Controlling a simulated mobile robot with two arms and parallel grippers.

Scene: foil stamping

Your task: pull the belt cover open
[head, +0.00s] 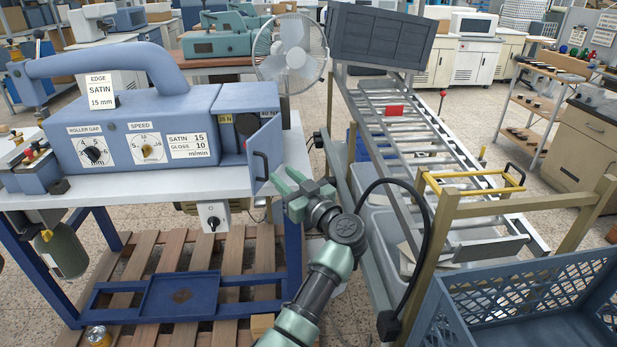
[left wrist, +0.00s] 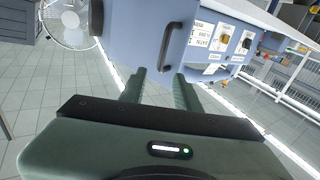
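The belt cover (head: 265,147) is a blue panel at the right end of the blue machine (head: 130,125). It stands at an angle to the machine's front, with yellow and white labels and a dark round part visible behind its top edge. Its black bar handle (head: 261,166) is upright. My left gripper (head: 286,178) is open and empty, just right of the handle and apart from it. In the left wrist view, the handle (left wrist: 170,47) lies beyond and between the spread fingertips (left wrist: 159,76), on the cover (left wrist: 139,35). My right gripper is not in view.
The machine stands on a white-topped bench (head: 150,193) with blue legs. A grey fan (head: 291,58) is behind the cover. A roller conveyor (head: 415,130) and a blue crate (head: 530,300) stand right of my arm. Some open floor shows between bench and conveyor.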

